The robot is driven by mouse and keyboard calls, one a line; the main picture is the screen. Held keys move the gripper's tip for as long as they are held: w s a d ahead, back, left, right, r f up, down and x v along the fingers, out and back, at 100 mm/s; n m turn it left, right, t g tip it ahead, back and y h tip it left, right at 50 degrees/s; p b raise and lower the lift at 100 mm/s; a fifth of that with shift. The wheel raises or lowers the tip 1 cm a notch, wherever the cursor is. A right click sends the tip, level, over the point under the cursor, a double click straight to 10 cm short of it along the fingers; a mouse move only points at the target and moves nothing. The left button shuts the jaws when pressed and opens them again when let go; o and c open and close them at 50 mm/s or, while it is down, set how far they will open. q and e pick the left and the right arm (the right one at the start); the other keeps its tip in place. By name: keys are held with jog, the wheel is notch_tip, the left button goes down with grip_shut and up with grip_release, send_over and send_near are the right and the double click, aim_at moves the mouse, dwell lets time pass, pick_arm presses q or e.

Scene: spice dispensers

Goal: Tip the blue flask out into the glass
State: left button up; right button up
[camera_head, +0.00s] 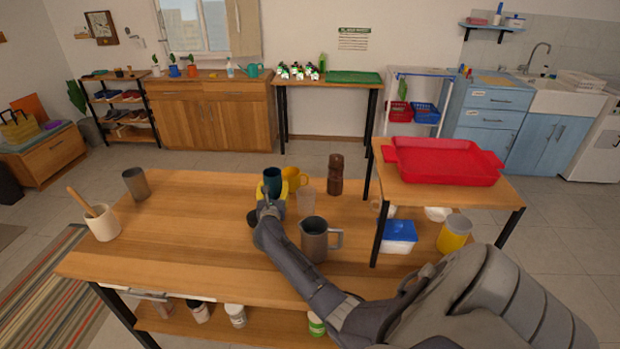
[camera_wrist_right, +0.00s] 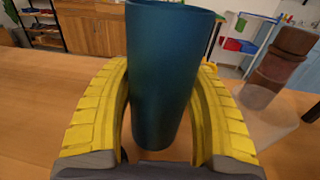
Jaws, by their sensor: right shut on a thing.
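The blue flask (camera_head: 272,180) is a dark blue, open-topped cup shape over the middle of the wooden table. My right gripper (camera_head: 274,191) is shut on it, with yellow fingers on both sides. In the right wrist view the flask (camera_wrist_right: 165,75) stands between the fingers, roughly upright. Its base is hidden in the head view, so I cannot tell whether it touches the table. The glass (camera_head: 306,202) is clear and stands just right of the flask, apart from it. It also shows faintly in the wrist view (camera_wrist_right: 262,112). My left gripper is not in view.
A grey metal jug (camera_head: 314,240) stands in front of the glass, close to my right arm. A yellow mug (camera_head: 295,178) and a brown shaker (camera_head: 335,175) stand behind. A grey cup (camera_head: 135,184) and a cream pot (camera_head: 102,223) stand left. The table's left middle is clear.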

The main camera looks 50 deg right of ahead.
jog(key=shift+w+f, duration=0.1)
jog(key=shift+f, duration=0.15)
jog(key=shift+y, duration=0.3)
jog(key=shift+a, duration=0.1)
jog(key=shift+r, duration=0.15)
